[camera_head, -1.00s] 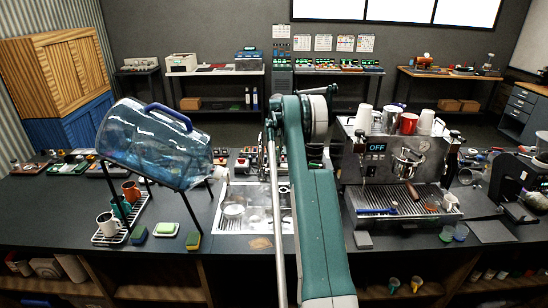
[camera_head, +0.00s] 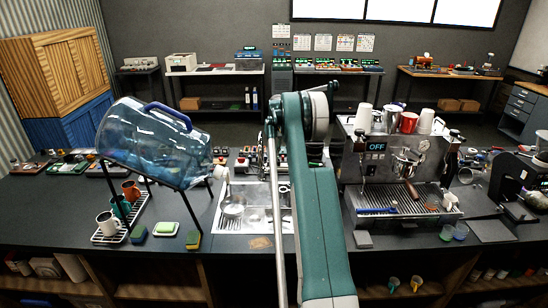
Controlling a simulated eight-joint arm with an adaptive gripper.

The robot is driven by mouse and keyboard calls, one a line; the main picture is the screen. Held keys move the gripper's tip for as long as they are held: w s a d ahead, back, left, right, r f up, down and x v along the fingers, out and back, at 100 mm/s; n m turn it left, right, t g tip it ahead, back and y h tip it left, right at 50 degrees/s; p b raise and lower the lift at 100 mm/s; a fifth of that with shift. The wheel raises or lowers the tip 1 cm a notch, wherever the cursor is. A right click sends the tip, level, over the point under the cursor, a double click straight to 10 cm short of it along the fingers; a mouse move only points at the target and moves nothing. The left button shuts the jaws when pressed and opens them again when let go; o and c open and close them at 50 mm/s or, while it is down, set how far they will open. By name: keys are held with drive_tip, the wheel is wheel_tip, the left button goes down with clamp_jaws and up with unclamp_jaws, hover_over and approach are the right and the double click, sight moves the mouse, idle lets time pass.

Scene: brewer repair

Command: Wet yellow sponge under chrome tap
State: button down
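A small yellow sponge with a darker face (camera_head: 193,241) stands on the counter's front part, left of the sink, by a leg of the bottle stand. A green sponge or soap (camera_head: 166,228) lies on a white dish to its left, and a dark green block with a yellowish edge (camera_head: 138,231) is further left. The metal sink (camera_head: 232,225) is at the middle, partly hidden by my arm. I cannot make out the chrome tap; my arm covers that area. My gripper does not show; it may be behind my arm.
A large blue water bottle (camera_head: 150,140) lies tilted on a dark stand above mugs on a rack (camera_head: 112,238). An espresso machine (camera_head: 390,160) stands right of my arm, with cups on top. A round strainer (camera_head: 234,206) is in the sink. A brown cloth (camera_head: 260,242) lies in front.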

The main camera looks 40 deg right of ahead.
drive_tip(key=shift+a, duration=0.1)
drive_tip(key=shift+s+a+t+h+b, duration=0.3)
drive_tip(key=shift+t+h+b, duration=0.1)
drive_tip(key=shift+b, duration=0.1)
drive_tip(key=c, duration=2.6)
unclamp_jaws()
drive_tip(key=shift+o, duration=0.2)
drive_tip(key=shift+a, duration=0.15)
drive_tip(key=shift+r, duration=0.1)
